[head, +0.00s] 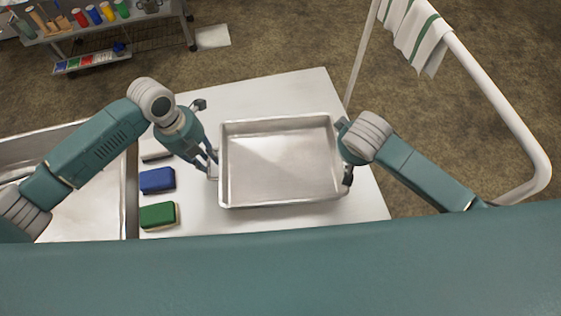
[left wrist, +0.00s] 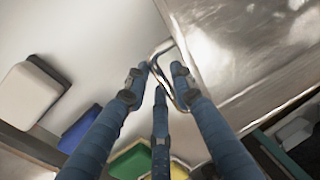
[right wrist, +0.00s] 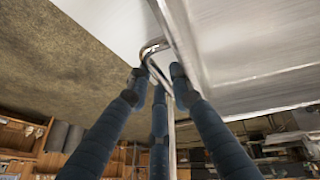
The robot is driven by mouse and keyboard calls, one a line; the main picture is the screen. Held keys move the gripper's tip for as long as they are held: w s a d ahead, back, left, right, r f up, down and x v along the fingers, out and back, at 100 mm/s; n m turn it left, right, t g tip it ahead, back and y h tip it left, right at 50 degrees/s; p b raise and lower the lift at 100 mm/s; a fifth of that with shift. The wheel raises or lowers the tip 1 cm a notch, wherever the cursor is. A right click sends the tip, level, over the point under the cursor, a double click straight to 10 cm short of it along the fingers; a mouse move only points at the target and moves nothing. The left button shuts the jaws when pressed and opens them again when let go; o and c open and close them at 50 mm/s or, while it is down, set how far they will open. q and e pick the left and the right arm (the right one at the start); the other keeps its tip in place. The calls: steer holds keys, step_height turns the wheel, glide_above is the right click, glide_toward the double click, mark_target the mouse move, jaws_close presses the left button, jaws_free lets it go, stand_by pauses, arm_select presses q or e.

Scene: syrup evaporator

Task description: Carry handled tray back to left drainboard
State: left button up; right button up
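The handled tray (head: 280,165) is a shallow, empty metal pan, level over the white tabletop; I cannot tell whether it touches it. My left gripper (head: 212,160) is at its left end, with fingers closed in around the wire handle (left wrist: 172,62), which shows in the left wrist view. My right gripper (head: 346,160) is at the right end, mostly hidden behind its wrist. In the right wrist view its fingers are closed in around the other handle (right wrist: 155,50). The left drainboard is not clearly identifiable; a metal basin or pan (head: 85,205) lies at the left.
A blue sponge (head: 157,181) and a green sponge (head: 158,216) lie left of the tray on the white table (head: 290,92), with a pale block (head: 157,157) behind. A white rail (head: 500,105) with a striped towel (head: 418,32) stands right. A cart (head: 110,25) with colourful cups is far left.

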arm_select(q)
steer(key=shift+d+f, duration=0.1)
steer(key=shift+f, duration=0.3)
arm_select(e)
steer(key=shift+w+f, duration=0.15)
steer(key=shift+f, duration=0.25)
arm_select(q)
jaws_close()
arm_select(e)
jaws_close()
arm_select(q)
steer(key=shift+w+r, duration=0.1)
steer(key=shift+r, duration=0.15)
arm_select(e)
steer(key=shift+w+r, duration=0.1)
steer(key=shift+r, duration=0.15)
